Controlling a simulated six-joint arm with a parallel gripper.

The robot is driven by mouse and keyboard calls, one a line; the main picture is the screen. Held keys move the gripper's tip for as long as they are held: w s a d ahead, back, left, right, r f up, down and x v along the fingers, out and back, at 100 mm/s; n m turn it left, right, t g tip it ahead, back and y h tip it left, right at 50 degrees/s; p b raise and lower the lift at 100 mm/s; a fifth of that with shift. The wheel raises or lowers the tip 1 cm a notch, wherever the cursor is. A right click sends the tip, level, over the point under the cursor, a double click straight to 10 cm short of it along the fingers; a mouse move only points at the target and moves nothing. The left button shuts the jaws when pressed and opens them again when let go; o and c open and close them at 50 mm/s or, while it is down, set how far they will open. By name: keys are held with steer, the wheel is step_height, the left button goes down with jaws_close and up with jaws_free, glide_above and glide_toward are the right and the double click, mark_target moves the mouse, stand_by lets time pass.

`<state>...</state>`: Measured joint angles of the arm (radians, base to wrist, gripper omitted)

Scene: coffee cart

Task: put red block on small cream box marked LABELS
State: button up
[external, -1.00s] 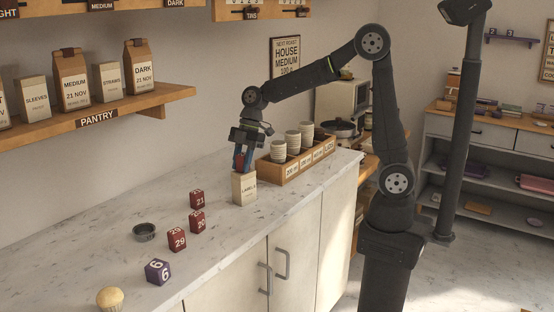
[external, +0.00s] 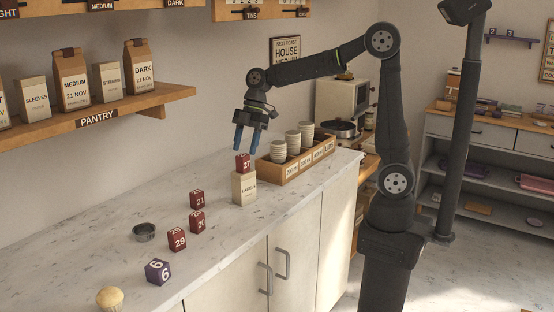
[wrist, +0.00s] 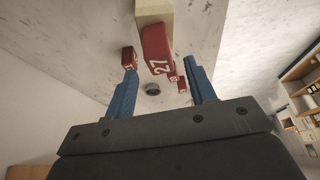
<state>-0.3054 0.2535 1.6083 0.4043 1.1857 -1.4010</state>
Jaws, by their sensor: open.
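The red block marked 27 (external: 243,162) rests on top of the small cream box marked LABELS (external: 244,189) on the counter. In the wrist view the red block (wrist: 157,50) shows beyond the fingertips, with part of the cream box (wrist: 152,13) behind it. My gripper (external: 246,151) is open and empty just above the block, its blue fingers spread apart. The fingers also show apart in the wrist view (wrist: 162,75), with nothing between them.
A wooden tray (external: 291,175) with several cups stands right behind the box. More red blocks (external: 177,239), a dark round dish (external: 144,233), a purple block (external: 158,271) and a muffin (external: 110,299) are along the counter. A pantry shelf (external: 120,113) is on the wall.

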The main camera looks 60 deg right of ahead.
mark_target(240, 156)
steer(key=v, duration=0.6)
steer(key=shift+f, duration=0.1)
steer(key=x, duration=1.1)
steer(key=shift+a+f, duration=0.15)
steer(key=shift+f, duration=0.1)
steer(key=shift+a, duration=0.1)
steer(key=shift+r, duration=1.5)
